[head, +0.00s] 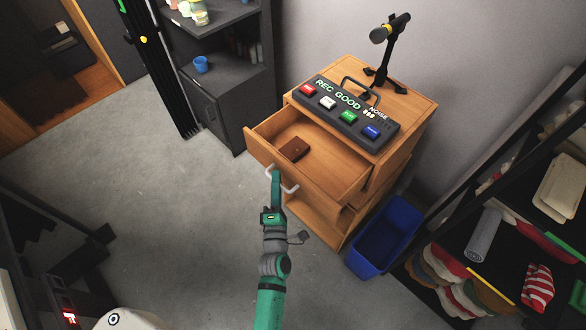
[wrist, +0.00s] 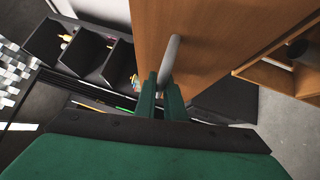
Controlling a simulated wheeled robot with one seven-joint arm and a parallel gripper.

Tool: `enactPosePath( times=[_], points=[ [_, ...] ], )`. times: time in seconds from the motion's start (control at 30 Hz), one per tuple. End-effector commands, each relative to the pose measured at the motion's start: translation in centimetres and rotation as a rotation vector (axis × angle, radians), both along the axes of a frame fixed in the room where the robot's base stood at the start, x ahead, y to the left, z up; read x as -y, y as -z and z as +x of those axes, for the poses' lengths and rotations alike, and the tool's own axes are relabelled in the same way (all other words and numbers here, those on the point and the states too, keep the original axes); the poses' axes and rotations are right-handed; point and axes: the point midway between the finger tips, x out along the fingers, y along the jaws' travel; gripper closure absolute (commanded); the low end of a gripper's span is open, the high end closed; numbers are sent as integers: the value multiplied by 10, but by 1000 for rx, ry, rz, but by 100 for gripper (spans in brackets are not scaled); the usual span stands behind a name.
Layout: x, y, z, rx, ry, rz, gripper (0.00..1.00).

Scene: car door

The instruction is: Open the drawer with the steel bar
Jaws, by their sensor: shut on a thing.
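The wooden drawer (head: 262,150) is pulled well out of the wooden cabinet (head: 413,118) in the head view, and its inside shows. A brown wallet-like item (head: 294,149) lies in it. The steel bar handle (head: 290,188) is on the drawer's front, and it also shows in the wrist view (wrist: 174,52). My gripper (head: 276,175) is at the bar, in front of the drawer. In the wrist view my green gripper fingers (wrist: 161,98) are shut around the bar's lower end.
A panel with coloured buttons (head: 345,112) and a microphone stand (head: 383,70) are on the cabinet top. A blue bin (head: 384,238) stands beside the cabinet. A loaded shelf (head: 470,262) is at the right, a dark cabinet (head: 222,105) at the back. Grey floor (head: 130,185) at left is clear.

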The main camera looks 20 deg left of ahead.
Motion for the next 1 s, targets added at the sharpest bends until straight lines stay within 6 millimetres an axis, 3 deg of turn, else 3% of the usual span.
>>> enactPosePath(
  times=[0.1,0.3,0.77,0.8,0.83,0.87,1.0],
  points=[
    [-5,1,-18,-3,3,1,100],
    [-11,1,-34,-1,2,0,100],
    [-12,0,-37,0,2,-1,100],
    [-12,1,-37,0,2,-1,84],
    [-12,1,-37,0,2,-1,76],
    [-12,1,-37,0,2,-1,73],
    [-12,0,-37,0,3,-1,73]
  ],
)
